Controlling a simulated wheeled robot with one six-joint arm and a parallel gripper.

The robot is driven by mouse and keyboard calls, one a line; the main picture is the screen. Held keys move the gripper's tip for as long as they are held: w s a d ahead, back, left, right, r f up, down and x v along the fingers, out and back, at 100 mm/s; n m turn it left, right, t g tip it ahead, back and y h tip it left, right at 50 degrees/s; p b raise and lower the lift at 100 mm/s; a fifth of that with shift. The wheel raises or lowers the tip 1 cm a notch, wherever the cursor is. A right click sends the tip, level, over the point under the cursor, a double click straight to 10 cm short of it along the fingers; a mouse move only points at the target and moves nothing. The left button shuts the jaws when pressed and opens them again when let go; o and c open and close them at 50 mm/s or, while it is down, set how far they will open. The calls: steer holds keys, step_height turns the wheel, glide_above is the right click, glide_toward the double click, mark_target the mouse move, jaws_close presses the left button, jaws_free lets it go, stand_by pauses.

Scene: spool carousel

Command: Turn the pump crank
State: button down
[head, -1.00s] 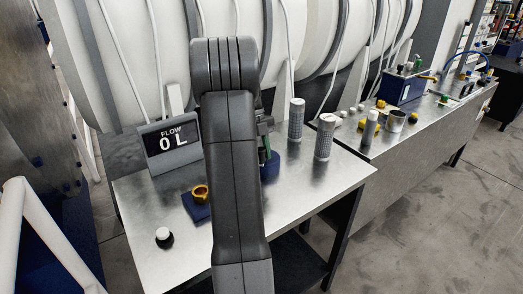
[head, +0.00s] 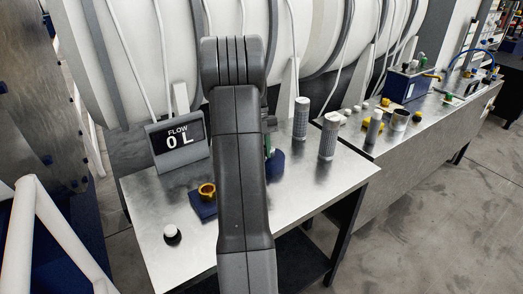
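No part can be surely picked out as the pump crank. Behind my arm, on the near metal table (head: 300,195), a dark blue piece (head: 275,165) shows in part, with a sliver of green (head: 267,146) by it; these may belong to the pump. The display (head: 178,140) reads "FLOW 0 L". My gripper (head: 269,124) is mostly hidden behind my own arm, just above the green sliver. Its fingers do not show clearly, and I cannot tell whether it touches anything.
A brass ring (head: 207,190) sits on a blue block (head: 203,207). A white-topped knob (head: 171,232) is at the front left. Two grey cylinders (head: 301,118) (head: 329,136) stand at the right. A second bench (head: 400,150) holds several small parts. Large white spools (head: 180,50) rise behind.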

steer(key=c, duration=1.1)
jaws_free()
steer(key=v, duration=1.4)
steer(key=shift+p, duration=0.4)
